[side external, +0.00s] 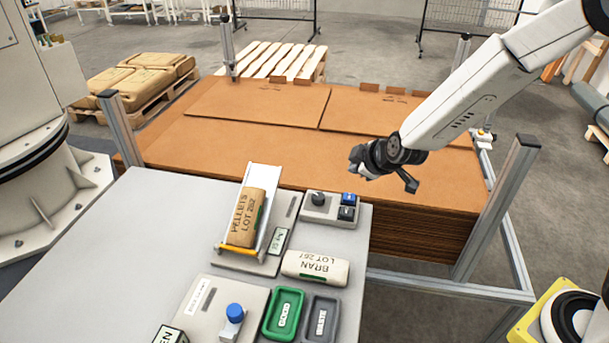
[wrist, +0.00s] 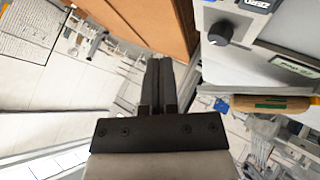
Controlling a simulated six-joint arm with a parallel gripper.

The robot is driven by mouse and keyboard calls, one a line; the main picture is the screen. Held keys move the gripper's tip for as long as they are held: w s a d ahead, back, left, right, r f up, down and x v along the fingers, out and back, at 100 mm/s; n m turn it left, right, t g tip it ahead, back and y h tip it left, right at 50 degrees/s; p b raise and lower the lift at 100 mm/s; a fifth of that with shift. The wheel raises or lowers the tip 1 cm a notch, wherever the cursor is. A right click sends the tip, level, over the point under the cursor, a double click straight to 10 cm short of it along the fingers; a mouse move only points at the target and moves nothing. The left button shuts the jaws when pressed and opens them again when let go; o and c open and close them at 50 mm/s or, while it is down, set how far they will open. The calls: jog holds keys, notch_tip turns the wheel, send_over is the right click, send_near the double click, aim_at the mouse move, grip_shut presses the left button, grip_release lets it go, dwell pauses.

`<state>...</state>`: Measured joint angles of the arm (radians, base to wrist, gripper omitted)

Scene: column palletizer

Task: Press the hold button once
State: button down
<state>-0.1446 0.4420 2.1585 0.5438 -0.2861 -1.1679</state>
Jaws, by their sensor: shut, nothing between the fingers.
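A small grey control box (side external: 318,217) stands at the right back corner of the grey table. There the knob (wrist: 220,33) shows right of the fingers, and part of a blue button (wrist: 258,4) is cut by the top edge.
A pellets sack (side external: 246,216) lies on a sloped tray, and a bran sack (side external: 315,268) lies right of it. Green (side external: 273,338) and grey (side external: 310,338) bins and a blue knob (side external: 235,311) are in front. Metal posts (side external: 500,205) flank the cardboard stack (side external: 250,145).

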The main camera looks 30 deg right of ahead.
aim_at(347, 193)
jog(key=shift+f, duration=2.8)
jog(key=shift+f, duration=0.2)
jog(key=shift+f, duration=0.25)
jog(key=shift+f, duration=0.5)
dwell(1.1)
dwell(0.3)
jog(key=shift+r, duration=0.95)
jog(key=shift+r, duration=0.15)
jog(key=shift+r, duration=2.35)
